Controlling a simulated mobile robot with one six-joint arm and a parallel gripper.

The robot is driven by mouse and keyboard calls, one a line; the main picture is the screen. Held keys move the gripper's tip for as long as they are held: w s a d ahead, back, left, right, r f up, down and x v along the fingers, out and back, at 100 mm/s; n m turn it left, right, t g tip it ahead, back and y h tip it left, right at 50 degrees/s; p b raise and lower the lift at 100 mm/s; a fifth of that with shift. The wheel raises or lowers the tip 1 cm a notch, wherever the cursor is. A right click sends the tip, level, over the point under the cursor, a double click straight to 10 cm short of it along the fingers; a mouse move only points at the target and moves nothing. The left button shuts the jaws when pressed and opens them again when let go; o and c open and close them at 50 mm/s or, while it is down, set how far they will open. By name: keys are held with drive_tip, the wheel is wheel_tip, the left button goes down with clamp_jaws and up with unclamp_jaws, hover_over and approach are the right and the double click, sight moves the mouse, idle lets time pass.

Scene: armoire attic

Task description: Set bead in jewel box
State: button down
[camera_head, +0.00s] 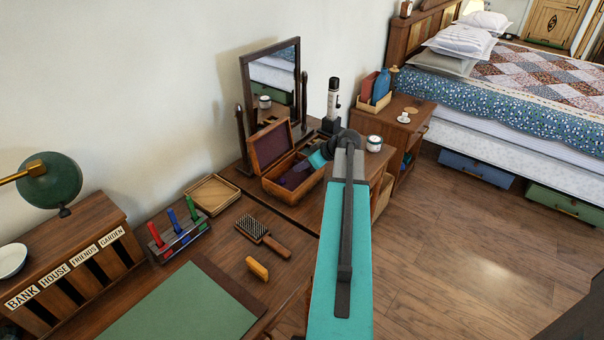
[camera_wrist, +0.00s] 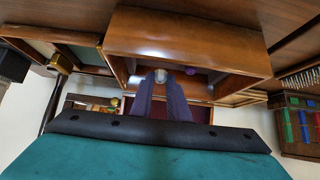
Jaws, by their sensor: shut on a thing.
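The jewel box (camera_head: 301,187) is a wooden box with its lined lid (camera_head: 272,147) standing open, on the dressing table below the mirror. In the wrist view its wooden wall (camera_wrist: 190,40) fills the upper middle. My gripper (camera_head: 287,180) reaches into the box opening from the right. In the wrist view my gripper (camera_wrist: 161,77) has its two dark fingers close together, with a small pale round thing, seemingly the bead (camera_wrist: 162,72), between the tips. The bead is hidden in the head view. I cannot tell whether it touches the box floor.
A mirror (camera_head: 272,84) stands behind the box.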

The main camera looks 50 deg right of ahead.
drive_tip(key=shift+f+p, duration=0.3)
drive_tip(key=shift+f, duration=1.5)
drive_tip(key=shift+f, duration=0.15)
drive_tip(key=c, duration=1.7)
unclamp_jaws()
drive_tip(key=shift+r, duration=0.2)
drive_tip(key=b+v, duration=0.2)
drive_tip(key=v, duration=1)
